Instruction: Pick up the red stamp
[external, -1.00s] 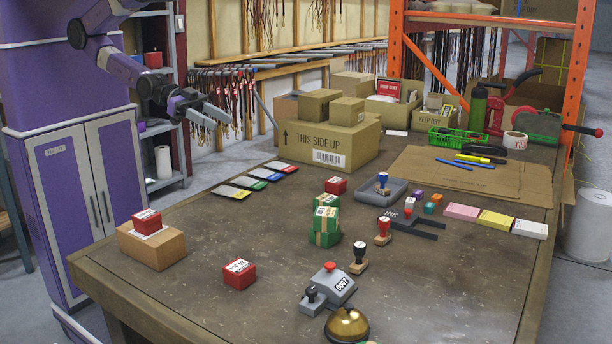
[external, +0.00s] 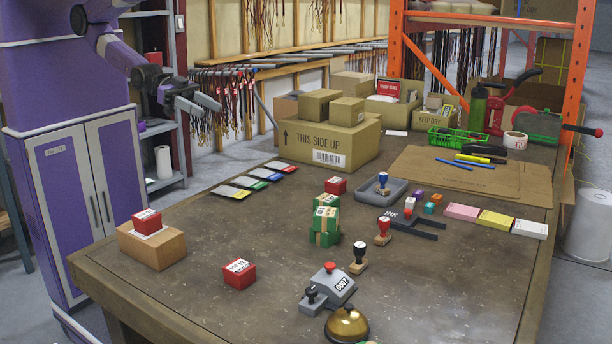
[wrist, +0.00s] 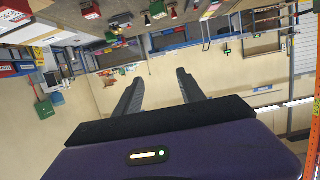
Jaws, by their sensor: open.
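The red stamp (external: 382,230) stands upright on the table, with a red handle and a wooden base. It is right of the stacked green boxes (external: 325,226) and close to the black ink stand (external: 412,222). A blue-handled stamp (external: 382,183) sits in the grey tray (external: 397,194), and a black-handled stamp (external: 358,256) stands nearer the front. My gripper (external: 208,106) is open and empty, high at the upper left, far from the red stamp. In the wrist view, my gripper's fingers (wrist: 158,92) are spread with nothing between them; I cannot make out the red stamp there.
Red boxes (external: 239,273) and a cardboard box (external: 152,245) are at the left. Large cartons (external: 328,140) stand at the back. The table's middle left is clear.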

